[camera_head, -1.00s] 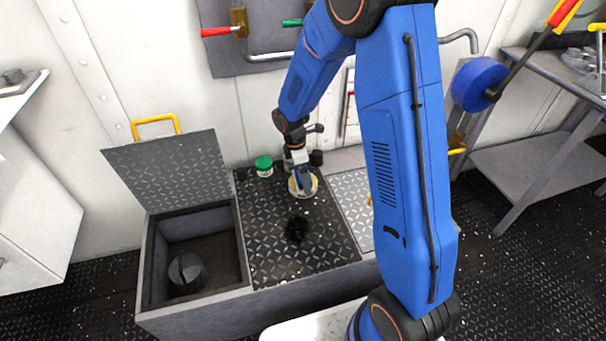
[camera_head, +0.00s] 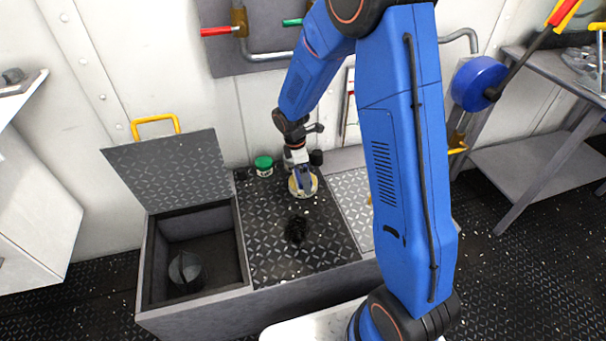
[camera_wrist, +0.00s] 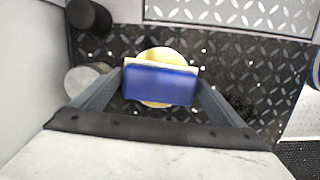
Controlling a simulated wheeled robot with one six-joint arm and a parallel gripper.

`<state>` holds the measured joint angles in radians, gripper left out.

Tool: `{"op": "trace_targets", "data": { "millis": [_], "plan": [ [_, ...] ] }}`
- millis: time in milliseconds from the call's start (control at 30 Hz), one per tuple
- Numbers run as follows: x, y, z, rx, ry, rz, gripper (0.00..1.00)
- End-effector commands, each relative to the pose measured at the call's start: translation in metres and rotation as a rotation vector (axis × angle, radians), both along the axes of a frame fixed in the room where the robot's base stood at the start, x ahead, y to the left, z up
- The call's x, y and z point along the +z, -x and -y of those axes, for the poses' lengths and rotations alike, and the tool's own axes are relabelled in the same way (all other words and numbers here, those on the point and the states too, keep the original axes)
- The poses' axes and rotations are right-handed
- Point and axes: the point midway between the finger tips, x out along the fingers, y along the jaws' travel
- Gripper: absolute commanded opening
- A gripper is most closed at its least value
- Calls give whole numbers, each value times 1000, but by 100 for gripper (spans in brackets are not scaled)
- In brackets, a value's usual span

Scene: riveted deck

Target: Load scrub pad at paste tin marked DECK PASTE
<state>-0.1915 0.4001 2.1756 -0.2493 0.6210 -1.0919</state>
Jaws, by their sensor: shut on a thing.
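The scrub pad (camera_wrist: 160,85) is blue with a pale layer along its upper edge in the wrist view. My gripper (camera_wrist: 161,80) is shut on it, one finger at each side. The round paste tin (camera_head: 303,191) with cream-yellow contents stands on the dark deck top in the head view. My gripper (camera_head: 303,178) is right over it. In the wrist view the tin (camera_wrist: 163,55) shows behind the pad, which hides much of it. I cannot tell whether the pad touches the paste. No marking on the tin is readable.
A green-lidded jar (camera_head: 264,166) and a small black cylinder (camera_head: 316,158) stand near the wall. A dark bristly patch (camera_head: 297,230) lies in front of the tin. An open bin (camera_head: 240,268) with a raised lid (camera_head: 170,172) holds a dark round object, at left.

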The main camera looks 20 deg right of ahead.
Motion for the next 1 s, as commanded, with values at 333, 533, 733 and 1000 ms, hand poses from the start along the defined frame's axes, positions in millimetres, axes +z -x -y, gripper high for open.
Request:
{"op": "trace_targets", "data": {
  "millis": [333,533,733,1000],
  "plan": [
    [20,0,0,0,0,0,75],
    [33,0,0,0,0,1,75],
    [46,0,0,0,0,1,75],
    [63,0,0,0,0,1,75]
  ]
}}
